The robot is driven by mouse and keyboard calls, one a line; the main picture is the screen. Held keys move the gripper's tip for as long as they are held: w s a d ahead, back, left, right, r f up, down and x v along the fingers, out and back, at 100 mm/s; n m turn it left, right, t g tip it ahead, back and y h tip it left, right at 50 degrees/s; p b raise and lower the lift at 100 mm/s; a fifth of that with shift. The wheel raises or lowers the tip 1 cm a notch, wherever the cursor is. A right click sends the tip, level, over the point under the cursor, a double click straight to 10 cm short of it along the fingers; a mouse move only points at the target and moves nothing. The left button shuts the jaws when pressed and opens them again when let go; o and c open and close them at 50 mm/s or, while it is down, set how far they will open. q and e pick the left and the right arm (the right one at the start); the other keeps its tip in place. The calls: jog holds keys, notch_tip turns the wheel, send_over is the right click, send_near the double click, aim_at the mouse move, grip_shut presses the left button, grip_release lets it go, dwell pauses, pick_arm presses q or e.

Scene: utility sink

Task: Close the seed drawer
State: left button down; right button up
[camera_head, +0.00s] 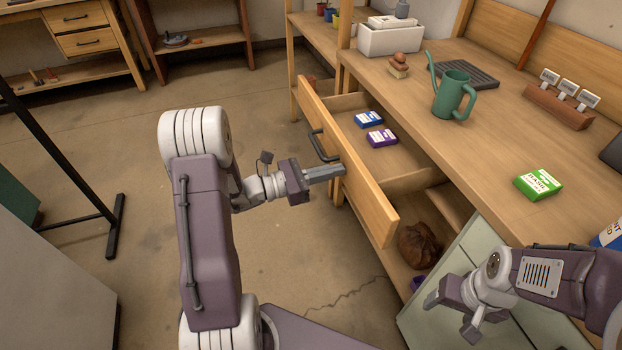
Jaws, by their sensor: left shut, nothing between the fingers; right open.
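The seed drawer (371,207) is pulled out from under the wooden bench. A blue seed packet (369,119) and a purple seed packet (382,138) lie in it. Its dark handle (320,147) is on the front panel. My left gripper (341,172) is shut and empty, with its fingertips at the outer face of the drawer front, just below the handle; I cannot tell whether they touch it. My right gripper (448,316) is open and empty, low at the right, in front of the pale green cabinet.
On the bench top (480,138) stand a green watering can (453,95), a green box (538,185), a dark tray (468,76) and a wooden label holder (557,106). A brown sack (418,245) sits on the shelf below the drawer.

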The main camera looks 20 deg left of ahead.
aim_at(392, 165)
pick_arm(q)
jog(key=x, duration=1.7)
jog(key=shift+d+f, duration=0.1)
jog(key=shift+w+d, duration=0.15)
jog(key=shift+w, duration=0.05)
jog(key=shift+r, duration=0.25)
pick_arm(e)
jog(key=shift+s+a+r, duration=0.1)
jog(key=shift+s+r, duration=0.05)
jog(key=shift+r, duration=0.4)
